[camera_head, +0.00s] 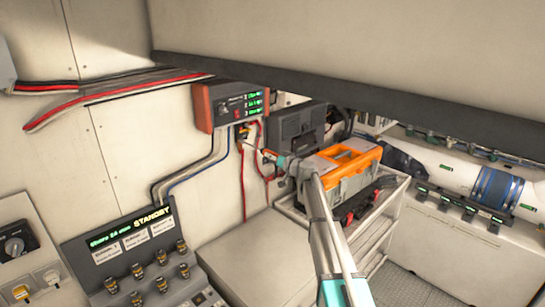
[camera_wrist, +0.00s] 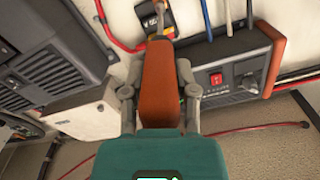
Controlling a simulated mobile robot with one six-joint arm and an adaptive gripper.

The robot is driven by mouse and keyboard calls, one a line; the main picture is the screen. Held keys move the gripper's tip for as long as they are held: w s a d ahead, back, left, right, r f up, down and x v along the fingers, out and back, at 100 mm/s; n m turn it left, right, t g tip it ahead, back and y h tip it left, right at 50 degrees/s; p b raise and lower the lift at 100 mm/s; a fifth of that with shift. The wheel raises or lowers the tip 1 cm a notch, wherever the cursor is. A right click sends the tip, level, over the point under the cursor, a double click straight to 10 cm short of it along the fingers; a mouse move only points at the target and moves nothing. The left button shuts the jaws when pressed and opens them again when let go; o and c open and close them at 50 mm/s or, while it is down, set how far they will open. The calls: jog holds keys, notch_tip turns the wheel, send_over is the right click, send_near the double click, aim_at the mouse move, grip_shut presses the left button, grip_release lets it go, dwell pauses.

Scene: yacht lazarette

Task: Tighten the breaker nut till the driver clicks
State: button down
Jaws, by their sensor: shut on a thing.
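My gripper (camera_wrist: 158,92) is shut on the driver (camera_wrist: 160,72), which has an orange-brown body, with a grey finger on each side. The driver's metal tip points at a small dark breaker (camera_wrist: 153,14) with a yellow label, at the top of the wrist view. The tip overlaps the breaker's near edge; I cannot tell whether it is seated on the nut, which is hidden. In the head view my gripper (camera_head: 281,164) reaches left towards the breaker (camera_head: 243,133), under the orange-ended panel box. A teal block with a green display fills the bottom of the wrist view.
The orange-ended panel box (camera_head: 232,106) is on the wall, with red and blue cables close by. A dark unit (camera_head: 297,128) is beside it. An orange-and-grey toolbox (camera_head: 347,168) sits on a cart (camera_head: 378,230). A STANDBY console (camera_head: 130,245) is at lower left. The pale bench top is clear.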

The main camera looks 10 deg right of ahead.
jog(key=m, duration=0.2)
jog(key=shift+m, duration=0.4)
jog(key=shift+s+d, duration=0.4)
jog(key=shift+s, duration=0.2)
jog(key=shift+v, duration=2.45)
jog(key=shift+f, duration=0.1)
notch_tip(320, 180, down, 18)
jog(key=b, duration=1.8)
